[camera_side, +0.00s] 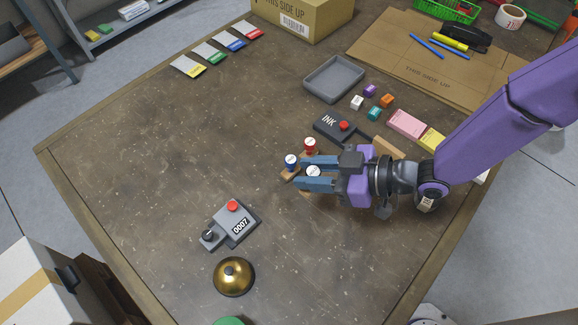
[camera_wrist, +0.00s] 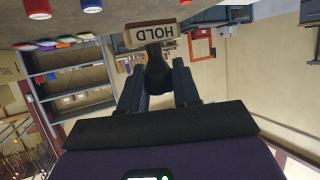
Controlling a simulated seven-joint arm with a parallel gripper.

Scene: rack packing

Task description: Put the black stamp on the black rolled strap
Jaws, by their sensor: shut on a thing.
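My gripper (camera_side: 303,173) is low over the middle of the table, its fingers pointing left. It is shut on the black stamp (camera_wrist: 155,70), whose dark handle sits between the fingertips in the wrist view. Its wooden block reads HOLD. In the side view only the stamp's white top label (camera_side: 313,172) shows clearly between the fingers. I cannot tell if its base touches the table. A red stamp (camera_side: 310,145) and a blue stamp (camera_side: 290,161) stand close by the fingers. I cannot make out a black rolled strap in either view.
An ink pad (camera_side: 333,128) lies just behind the stamps. A grey tray (camera_side: 333,80), small coloured cubes (camera_side: 375,113) and sticky-note pads (camera_side: 407,124) are farther back. The table's left half is mostly clear.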

